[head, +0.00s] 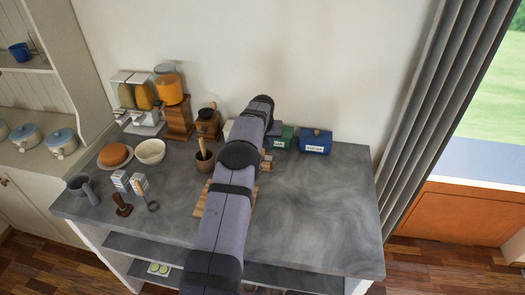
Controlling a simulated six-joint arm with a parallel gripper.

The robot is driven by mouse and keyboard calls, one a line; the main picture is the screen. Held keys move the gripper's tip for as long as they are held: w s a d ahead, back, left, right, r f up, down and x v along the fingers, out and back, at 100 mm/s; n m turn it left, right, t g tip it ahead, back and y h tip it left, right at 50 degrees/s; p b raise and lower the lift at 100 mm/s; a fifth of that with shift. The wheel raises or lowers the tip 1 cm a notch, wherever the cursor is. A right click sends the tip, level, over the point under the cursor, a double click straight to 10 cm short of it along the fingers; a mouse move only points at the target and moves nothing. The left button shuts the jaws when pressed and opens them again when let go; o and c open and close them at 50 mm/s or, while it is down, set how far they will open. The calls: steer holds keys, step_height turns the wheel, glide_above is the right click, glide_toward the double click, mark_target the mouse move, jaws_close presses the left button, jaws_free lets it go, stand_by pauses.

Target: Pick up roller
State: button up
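I cannot make out a roller for certain; part of the counter is hidden behind my arm. A pale wooden board (208,203) lies on the grey counter, partly covered by my arm. A small wooden piece (266,163) shows just right of the arm, too small and covered to identify. My arm reaches across the middle of the counter and bends over near the wall. My gripper is hidden behind the arm, so its fingers and anything in them do not show.
A mortar with a pestle (203,160) stands left of the arm. A green box (284,139) and a blue box (316,143) stand at the back right. A white bowl (150,152) and grey mug (83,189) are at left. The right counter (320,210) is clear.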

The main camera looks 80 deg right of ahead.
steer(key=shift+f, duration=0.15)
jaws_close()
steer(key=shift+d+r, duration=0.1)
steer(key=shift+r, duration=0.1)
steer(key=shift+r+b, duration=0.5)
steer(key=shift+r, duration=0.45)
step_height(320, 180, up, 16)
steer(key=p, duration=0.6)
steer(key=shift+p, duration=0.4)
steer(key=shift+f, duration=0.1)
